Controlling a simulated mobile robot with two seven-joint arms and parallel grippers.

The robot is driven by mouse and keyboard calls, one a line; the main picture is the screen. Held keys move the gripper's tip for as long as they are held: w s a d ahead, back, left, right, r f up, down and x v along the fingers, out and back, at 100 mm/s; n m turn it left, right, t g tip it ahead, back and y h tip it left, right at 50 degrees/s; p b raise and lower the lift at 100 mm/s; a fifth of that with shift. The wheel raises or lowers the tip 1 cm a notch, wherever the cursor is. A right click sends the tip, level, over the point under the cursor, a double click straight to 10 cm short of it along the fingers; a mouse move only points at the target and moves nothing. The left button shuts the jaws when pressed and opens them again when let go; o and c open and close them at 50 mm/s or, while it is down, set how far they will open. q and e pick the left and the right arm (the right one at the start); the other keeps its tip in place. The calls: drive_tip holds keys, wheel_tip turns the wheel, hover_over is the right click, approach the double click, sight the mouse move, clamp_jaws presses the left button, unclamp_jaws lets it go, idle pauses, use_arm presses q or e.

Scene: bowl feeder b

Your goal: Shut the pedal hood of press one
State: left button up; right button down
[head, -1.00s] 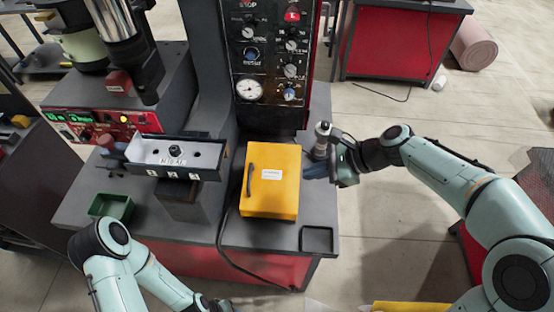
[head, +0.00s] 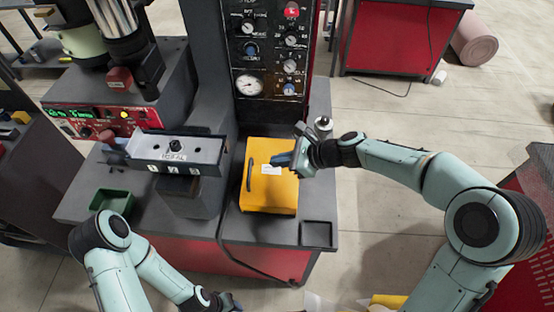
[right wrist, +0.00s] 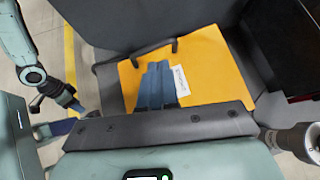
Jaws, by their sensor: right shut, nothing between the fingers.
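The yellow pedal hood (head: 270,190) is on the grey bench in front of the press's control panel. It has a black handle along its left side and a white label on top. It looks lowered, with no gap visible from here. My right gripper (head: 283,160) is shut and empty over the hood's upper right part, beside the label. In the right wrist view its blue fingers (right wrist: 158,66) lie across the yellow hood (right wrist: 207,65); touching or just above, I cannot tell. My left gripper (head: 230,302) is partly in view at the bottom edge, away from the hood.
The control panel (head: 270,50) rises behind the hood. A white-topped fixture (head: 175,150) and a green bin (head: 112,202) are to the left. A small black tray (head: 318,235) is at the bench's front right corner. A metal cylinder (head: 323,126) stands behind my right gripper.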

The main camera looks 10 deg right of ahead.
drive_tip(key=shift+w+a+f, duration=0.2)
drive_tip(key=shift+a+f, duration=0.1)
drive_tip(key=shift+a, duration=0.15)
drive_tip(key=b, duration=0.1)
hover_over(257, 181)
wheel_tip(257, 181, down, 4)
drive_tip(key=shift+w+r, duration=0.15)
use_arm(q)
drive_tip(key=shift+s+d+f, duration=0.1)
drive_tip(key=shift+s+f, duration=0.45)
drive_tip(key=shift+f, duration=0.05)
